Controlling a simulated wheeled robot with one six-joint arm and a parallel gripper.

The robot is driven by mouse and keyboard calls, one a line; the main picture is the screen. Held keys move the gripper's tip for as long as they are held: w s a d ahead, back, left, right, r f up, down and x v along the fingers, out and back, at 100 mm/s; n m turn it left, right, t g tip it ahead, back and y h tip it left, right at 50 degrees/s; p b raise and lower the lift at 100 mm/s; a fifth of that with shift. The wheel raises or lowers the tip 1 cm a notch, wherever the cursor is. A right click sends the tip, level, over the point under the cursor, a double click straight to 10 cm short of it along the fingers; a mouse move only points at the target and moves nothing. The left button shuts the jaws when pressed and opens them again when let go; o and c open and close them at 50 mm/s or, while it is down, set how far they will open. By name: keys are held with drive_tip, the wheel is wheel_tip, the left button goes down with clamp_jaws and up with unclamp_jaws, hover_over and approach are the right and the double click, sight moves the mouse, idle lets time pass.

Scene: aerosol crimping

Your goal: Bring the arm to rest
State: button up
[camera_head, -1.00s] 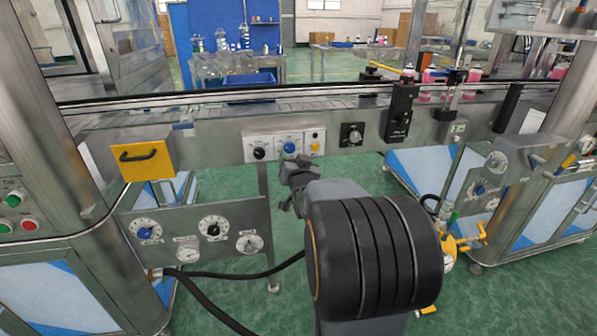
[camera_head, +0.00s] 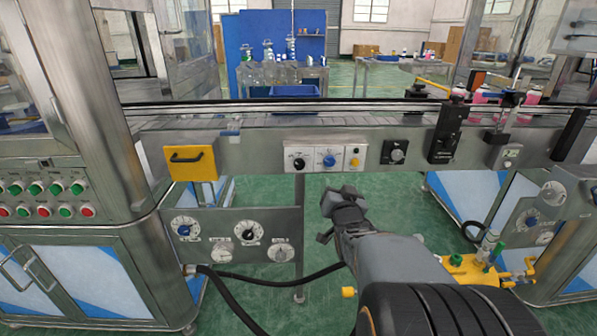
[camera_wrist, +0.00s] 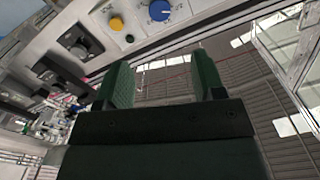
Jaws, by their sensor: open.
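My gripper (camera_head: 338,209) is in the head view, right of centre, at the end of my grey and black arm. It is in front of and below the conveyor's front panel (camera_head: 270,160), apart from it. In the wrist view my gripper (camera_wrist: 162,85) shows two green-padded fingers spread apart with nothing between them. The panel's blue knob (camera_wrist: 159,9) and yellow button (camera_wrist: 116,23) show at the top of the wrist view, beyond the fingers.
A gauge panel (camera_head: 232,236) is left of my gripper. A cabinet with red and green buttons (camera_head: 45,200) stands at the left. A yellow fitting (camera_head: 465,268) is at the right. Green floor (camera_head: 270,310) is open below.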

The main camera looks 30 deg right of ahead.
drive_tip(key=shift+r, duration=0.1)
drive_tip(key=a+r+n+g+y+p, duration=0.4)
drive_tip(key=a+r+p, duration=0.45)
drive_tip(key=p, duration=0.45)
drive_tip(key=s+a+r+n+g+y+p, duration=0.2)
drive_tip(key=s+a+r+g+p, duration=0.1)
drive_tip(key=s+a+p, duration=0.3)
drive_tip(key=s+a+r+n+g+y+p, duration=0.1)
drive_tip(key=s+a+r+n+g+p, duration=0.1)
drive_tip(key=s+a+r+g+p, duration=0.2)
drive_tip(key=s+a+g+p, duration=0.1)
drive_tip(key=s+a+p, duration=0.1)
drive_tip(key=a+p, duration=0.1)
drive_tip(key=shift+s+r+n+y, duration=0.15)
drive_tip(key=shift+r+n+y, duration=0.15)
drive_tip(key=shift+y, duration=0.1)
